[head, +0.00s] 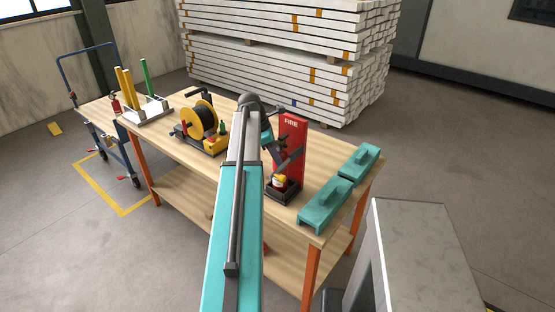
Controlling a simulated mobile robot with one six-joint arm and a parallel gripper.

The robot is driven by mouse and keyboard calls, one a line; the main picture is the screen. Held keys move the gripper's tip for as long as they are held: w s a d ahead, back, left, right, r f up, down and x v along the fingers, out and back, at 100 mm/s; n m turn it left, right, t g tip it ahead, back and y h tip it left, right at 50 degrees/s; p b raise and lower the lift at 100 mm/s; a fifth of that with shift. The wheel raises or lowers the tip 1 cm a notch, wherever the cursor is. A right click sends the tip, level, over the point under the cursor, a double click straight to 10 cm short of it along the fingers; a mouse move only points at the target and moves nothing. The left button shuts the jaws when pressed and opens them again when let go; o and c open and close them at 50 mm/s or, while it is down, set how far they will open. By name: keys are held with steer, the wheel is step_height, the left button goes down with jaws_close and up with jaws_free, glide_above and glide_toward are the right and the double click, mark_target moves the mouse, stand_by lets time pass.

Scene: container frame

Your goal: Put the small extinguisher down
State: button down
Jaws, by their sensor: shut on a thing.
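The small extinguisher (279,182) shows as a small body with a pale and yellow label and a little red, at the foot of the red FIRE stand (294,132). My gripper (280,173) is at its top and shut on it. The extinguisher is upright in or just over the stand's dark base tray (285,197); I cannot tell if it touches the tray floor. My arm and wrist hide part of the stand's left side and the fingers are small and dark in the view.
A yellow cable reel (200,122) is left of my arm. Another red extinguisher (115,103) and a rack with coloured posts (145,110) stand at the far left.

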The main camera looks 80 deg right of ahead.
steer(key=c, duration=0.9)
jaws_free()
steer(key=shift+r, duration=0.15)
steer(key=b+v, duration=0.2)
steer(key=v, duration=1)
steer(key=shift+b, duration=0.3)
steer(key=shift+a, duration=0.1)
